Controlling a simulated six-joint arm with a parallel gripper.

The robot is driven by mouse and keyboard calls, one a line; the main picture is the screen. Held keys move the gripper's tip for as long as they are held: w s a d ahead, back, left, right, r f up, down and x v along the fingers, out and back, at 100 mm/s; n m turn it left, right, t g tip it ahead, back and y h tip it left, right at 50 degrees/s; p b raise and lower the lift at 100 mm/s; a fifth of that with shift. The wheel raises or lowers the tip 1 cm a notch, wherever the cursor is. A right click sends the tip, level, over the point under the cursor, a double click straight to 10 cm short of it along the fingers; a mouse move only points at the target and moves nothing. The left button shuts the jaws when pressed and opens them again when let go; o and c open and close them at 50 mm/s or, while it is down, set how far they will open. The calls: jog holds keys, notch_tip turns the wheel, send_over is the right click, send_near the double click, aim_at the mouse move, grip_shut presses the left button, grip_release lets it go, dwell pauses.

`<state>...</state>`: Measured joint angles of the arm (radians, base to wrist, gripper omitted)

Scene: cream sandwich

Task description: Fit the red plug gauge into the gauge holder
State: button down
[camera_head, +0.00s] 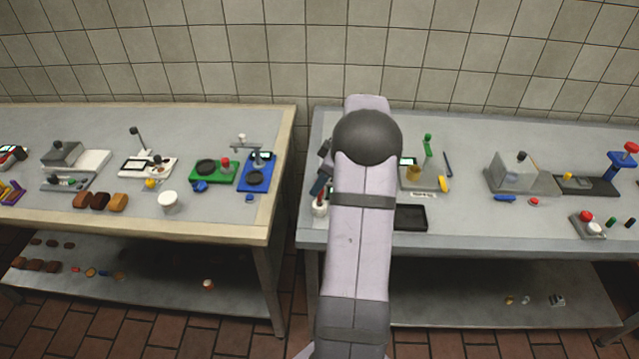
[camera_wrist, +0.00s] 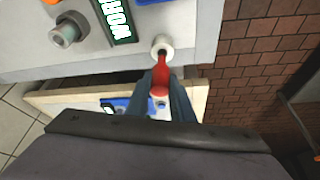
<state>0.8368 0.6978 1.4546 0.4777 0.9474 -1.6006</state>
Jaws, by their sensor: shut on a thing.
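The red plug gauge (camera_wrist: 160,76) is between the two blue-grey fingers of my gripper (camera_wrist: 170,92) in the wrist view. My gripper is shut on it. The far end of the gauge points at a small white round holder (camera_wrist: 165,40) with a dark opening, near the edge of the grey bench. The two overlap in this view, and I cannot tell whether the gauge tip is inside the opening. In the head view, my gripper (camera_head: 318,186) is at the left front of the right bench, just above the white holder (camera_head: 319,210). My arm hides much of that area.
In the head view, a black tray (camera_head: 411,218) lies right of my arm. A gap with brick floor separates the two benches.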

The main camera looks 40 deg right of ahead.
aim_at(320, 194)
jog(key=shift+f+b, duration=2)
jog(key=shift+f, duration=0.05)
dwell(0.4)
jog(key=c, duration=1.5)
grip_release()
jog(key=shift+o, duration=0.2)
jog(key=b+v, duration=0.2)
jog(key=v, duration=0.5)
jog(key=shift+r, duration=0.15)
jog(key=s+a+f+m+g, duration=0.1)
jog(key=s+a, duration=0.2)
jog(key=a, duration=0.6)
jog(key=s+a+f+m+g+h, duration=0.1)
jog(key=s+a+f+m, duration=0.1)
jog(key=a, duration=0.7)
jog(key=s+a+f+m+g, duration=0.1)
jog(key=s+a, duration=0.2)
jog(key=a, duration=0.6)
jog(key=s+a+f+m+g+h+p, duration=0.1)
jog(key=s+a+f, duration=0.2)
jog(key=s+a, duration=0.3)
jog(key=s, duration=0.3)
jog(key=shift+m, duration=0.3)
